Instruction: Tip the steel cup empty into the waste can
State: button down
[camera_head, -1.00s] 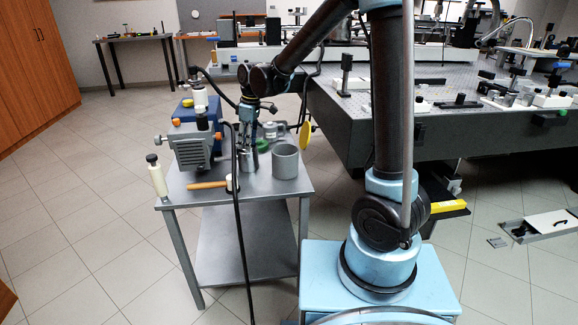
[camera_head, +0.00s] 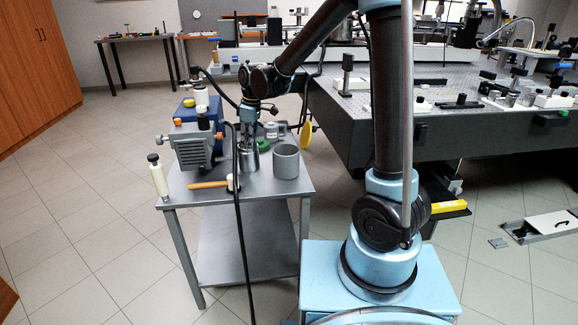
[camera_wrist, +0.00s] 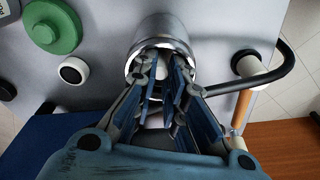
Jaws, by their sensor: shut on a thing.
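The steel cup (camera_wrist: 166,27) is a shiny cylinder at the top centre of the wrist view, its mouth toward my fingers. My gripper (camera_wrist: 165,72) is shut on the cup at its rim, and the fingers hide part of the mouth. I cannot tell what is inside the cup. A grey open cylinder, apparently the waste can (camera_head: 286,163), stands upright on the cart just right of my gripper.
The cart top (camera_head: 265,188) also holds a grey pump-like unit (camera_head: 192,146) on the left, a white bottle (camera_head: 158,176) and a wooden-handled tool (camera_head: 208,185). A large optical table (camera_head: 440,125) stands to the right.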

jog(key=shift+w+r, duration=0.2)
jog(key=shift+r, duration=2.35)
jog(key=shift+s+r, duration=0.1)
jog(key=shift+r, duration=0.25)
jog(key=shift+s, duration=0.15)
